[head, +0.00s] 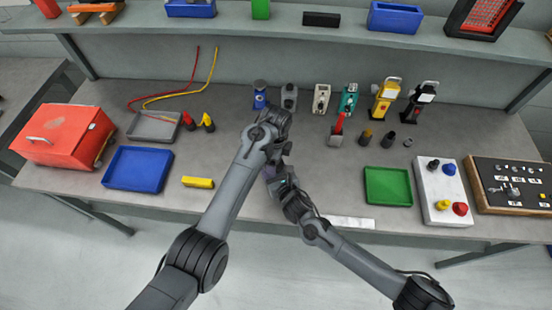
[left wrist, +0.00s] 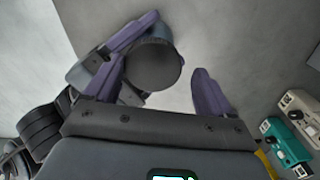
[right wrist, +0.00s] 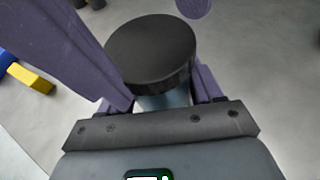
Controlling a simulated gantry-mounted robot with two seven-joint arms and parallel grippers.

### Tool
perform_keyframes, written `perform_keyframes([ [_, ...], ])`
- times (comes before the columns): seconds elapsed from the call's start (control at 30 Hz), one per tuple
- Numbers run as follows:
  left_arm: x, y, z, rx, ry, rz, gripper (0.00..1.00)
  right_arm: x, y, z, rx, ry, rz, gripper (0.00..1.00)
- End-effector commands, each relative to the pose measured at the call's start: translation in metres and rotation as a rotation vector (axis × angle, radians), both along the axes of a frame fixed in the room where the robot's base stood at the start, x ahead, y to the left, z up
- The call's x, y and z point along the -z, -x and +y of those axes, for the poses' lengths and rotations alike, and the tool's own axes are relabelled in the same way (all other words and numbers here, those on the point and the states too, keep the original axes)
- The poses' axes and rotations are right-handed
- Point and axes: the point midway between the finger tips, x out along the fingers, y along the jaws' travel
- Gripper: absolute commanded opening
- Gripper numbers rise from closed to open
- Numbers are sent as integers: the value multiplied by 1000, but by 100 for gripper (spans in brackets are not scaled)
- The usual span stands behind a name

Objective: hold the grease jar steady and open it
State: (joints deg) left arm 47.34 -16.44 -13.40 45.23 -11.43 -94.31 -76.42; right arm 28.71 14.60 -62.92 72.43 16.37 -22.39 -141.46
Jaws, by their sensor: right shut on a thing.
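The grease jar has a black lid (right wrist: 150,48) and a blue-grey body (right wrist: 168,99). My right gripper (right wrist: 160,95) is shut on the body, below the lid; its fingertips are partly hidden by the jar. My left gripper (left wrist: 157,68) is open over the lid, which also shows in the left wrist view (left wrist: 153,66). The lid sits between the left fingers, nearer the left one, with a clear gap to the right one. In the head view, both grippers meet near the bench's front middle and my arms hide the jar.
A yellow block (head: 198,182) and blue tray (head: 138,168) lie left. A green tray (head: 388,186) and white button panel (head: 444,190) lie right. Several small devices, including a teal one (head: 348,99), stand behind. A shelf (head: 290,22) runs above the back.

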Motion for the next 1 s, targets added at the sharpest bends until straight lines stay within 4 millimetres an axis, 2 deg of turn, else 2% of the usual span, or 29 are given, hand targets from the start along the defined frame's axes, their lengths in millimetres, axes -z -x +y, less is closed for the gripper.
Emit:
perform_keyframes([
  [0.5, -1, 3, -1, 5, -4, 10, 89, 0, -4, -7, 15, 5, -1, 0],
  [0.9, -40, 2, -1, 5, -3, 8, 89, 1, -3, -6, 13, 6, 0, 0],
  [1.0, -44, 2, -1, 12, -3, 8, 85, 1, -3, -6, 11, 5, 0, 0],
])
